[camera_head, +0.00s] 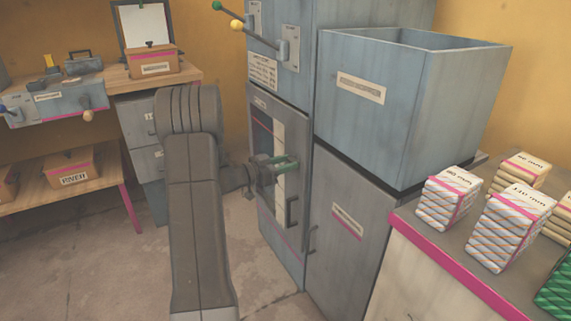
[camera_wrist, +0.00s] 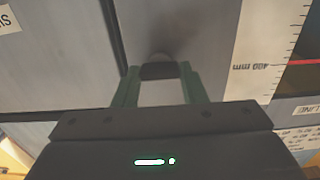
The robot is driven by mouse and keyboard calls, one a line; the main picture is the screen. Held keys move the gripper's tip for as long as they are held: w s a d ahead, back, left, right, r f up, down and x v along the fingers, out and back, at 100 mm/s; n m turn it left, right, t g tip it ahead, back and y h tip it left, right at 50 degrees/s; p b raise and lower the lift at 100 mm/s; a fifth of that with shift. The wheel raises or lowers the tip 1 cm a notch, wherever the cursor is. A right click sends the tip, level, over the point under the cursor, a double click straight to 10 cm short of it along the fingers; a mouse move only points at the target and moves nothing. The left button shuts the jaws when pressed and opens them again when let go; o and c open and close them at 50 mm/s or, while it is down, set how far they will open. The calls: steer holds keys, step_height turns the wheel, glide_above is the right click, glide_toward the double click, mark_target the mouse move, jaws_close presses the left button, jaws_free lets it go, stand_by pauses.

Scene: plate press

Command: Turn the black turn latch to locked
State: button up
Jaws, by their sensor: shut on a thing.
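The black turn latch (camera_wrist: 158,71) shows in the wrist view as a dark, rounded piece on the grey door face. My gripper (camera_wrist: 160,80) has its two green fingers on either side of it, shut on it. In the head view my gripper (camera_head: 284,162) reaches right to the front of the grey cabinet door (camera_head: 262,112), above a dark bar handle (camera_head: 291,213). The latch is mostly hidden behind the fingers there. I cannot tell from these views whether it stands at locked.
A pale ruler strip (camera_wrist: 262,60) runs beside the latch. A blue-grey open bin (camera_head: 415,110) sits on the cabinet to the right. A counter with a pink edge (camera_head: 450,265) holds stacked packs (camera_head: 510,225).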

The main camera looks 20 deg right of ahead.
steer(key=m+b, duration=0.1)
steer(key=m, duration=0.3)
steer(key=shift+f+m, duration=0.1)
steer(key=shift+m, duration=0.2)
steer(key=shift+m+b, duration=3.55)
steer(key=shift+m, duration=3.05)
steer(key=o, duration=1)
